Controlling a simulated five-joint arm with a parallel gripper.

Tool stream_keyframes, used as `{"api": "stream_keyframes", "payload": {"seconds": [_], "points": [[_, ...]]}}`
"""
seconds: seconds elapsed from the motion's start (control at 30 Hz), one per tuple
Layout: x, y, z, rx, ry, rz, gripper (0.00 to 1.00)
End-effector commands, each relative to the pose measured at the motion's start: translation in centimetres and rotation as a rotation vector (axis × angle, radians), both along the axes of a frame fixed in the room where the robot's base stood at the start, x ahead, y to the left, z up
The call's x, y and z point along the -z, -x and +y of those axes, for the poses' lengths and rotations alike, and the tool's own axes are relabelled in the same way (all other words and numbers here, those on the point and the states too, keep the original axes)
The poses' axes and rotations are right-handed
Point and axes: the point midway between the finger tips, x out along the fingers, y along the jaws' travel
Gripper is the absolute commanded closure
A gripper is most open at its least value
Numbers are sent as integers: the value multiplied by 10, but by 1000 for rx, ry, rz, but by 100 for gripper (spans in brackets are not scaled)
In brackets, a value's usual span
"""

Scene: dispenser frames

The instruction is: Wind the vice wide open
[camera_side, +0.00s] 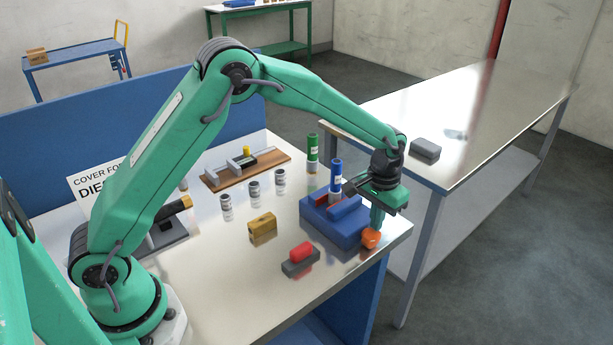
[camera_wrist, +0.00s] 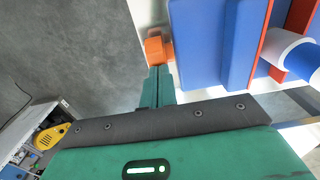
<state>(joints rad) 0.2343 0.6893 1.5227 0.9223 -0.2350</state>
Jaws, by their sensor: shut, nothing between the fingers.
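The blue vice (camera_side: 345,232) with red jaw faces stands near the right end of the bench. It fills the upper right of the wrist view (camera_wrist: 205,45). Its orange handle knob (camera_side: 371,238) is on the end facing my gripper, and also shows in the wrist view (camera_wrist: 155,49). A blue-and-white tube (camera_side: 336,178) stands upright at the red jaws; how it is held is unclear. My gripper (camera_side: 377,222) points down with its fingers shut and empty. The fingertips (camera_wrist: 158,73) are right beside the knob; I cannot tell whether they touch.
A red block on a grey base (camera_side: 299,264) and a brass block (camera_side: 262,228) lie left of the vice. A green tube (camera_side: 312,150) and several small white jars stand behind. A steel table (camera_side: 470,120) stands to the right, beyond a floor gap.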

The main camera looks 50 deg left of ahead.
Motion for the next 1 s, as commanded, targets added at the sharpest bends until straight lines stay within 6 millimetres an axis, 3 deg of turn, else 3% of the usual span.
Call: {"api": "stream_keyframes", "payload": {"seconds": [1.0], "points": [[6,12,0,2,-4,17,100]]}}
